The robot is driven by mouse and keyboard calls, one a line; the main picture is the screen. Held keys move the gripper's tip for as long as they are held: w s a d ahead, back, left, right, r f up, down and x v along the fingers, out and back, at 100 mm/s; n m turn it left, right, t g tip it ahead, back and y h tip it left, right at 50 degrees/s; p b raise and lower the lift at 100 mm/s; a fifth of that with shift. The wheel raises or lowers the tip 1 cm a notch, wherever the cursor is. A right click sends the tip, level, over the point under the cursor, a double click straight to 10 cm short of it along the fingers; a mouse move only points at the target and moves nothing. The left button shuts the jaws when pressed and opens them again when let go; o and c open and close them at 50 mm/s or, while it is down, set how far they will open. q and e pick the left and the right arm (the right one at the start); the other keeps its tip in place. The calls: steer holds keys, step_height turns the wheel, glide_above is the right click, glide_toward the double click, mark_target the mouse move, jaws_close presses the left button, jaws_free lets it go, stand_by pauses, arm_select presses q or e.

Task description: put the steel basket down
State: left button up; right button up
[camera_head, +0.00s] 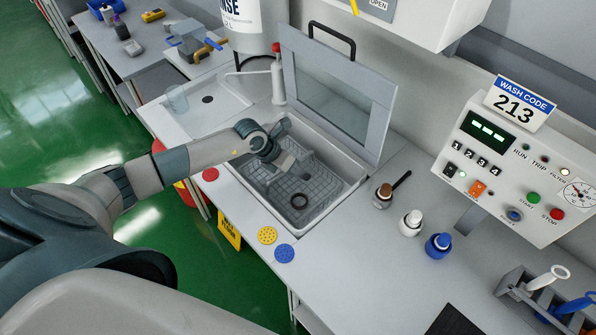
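The steel basket (312,184) is a grey wire-grid basket. It sits inside the rectangular wash basin (354,170), below the rim, and looks level. A small dark ring (299,201) shows at its near end. My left gripper (285,164) reaches in from the left and points down at the far left part of the basket. Its fingers are small and dark against the basket, so I cannot tell whether they grip it. I also cannot tell whether the basket rests on the basin floor. My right gripper is out of view.
The basin's windowed lid (340,90) stands raised behind it. A faucet-like post (278,80) is at the back left. Several small bottles (411,222) stand to the right, below the control panel (510,165). Coloured discs (267,235) lie along the front edge.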

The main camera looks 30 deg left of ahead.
arm_select(q)
steer(key=shift+r, duration=0.1)
steer(key=b+v, duration=0.3)
steer(key=v, duration=0.9)
stand_by(0.4)
stand_by(1.0)
steer(key=shift+c, duration=0.7)
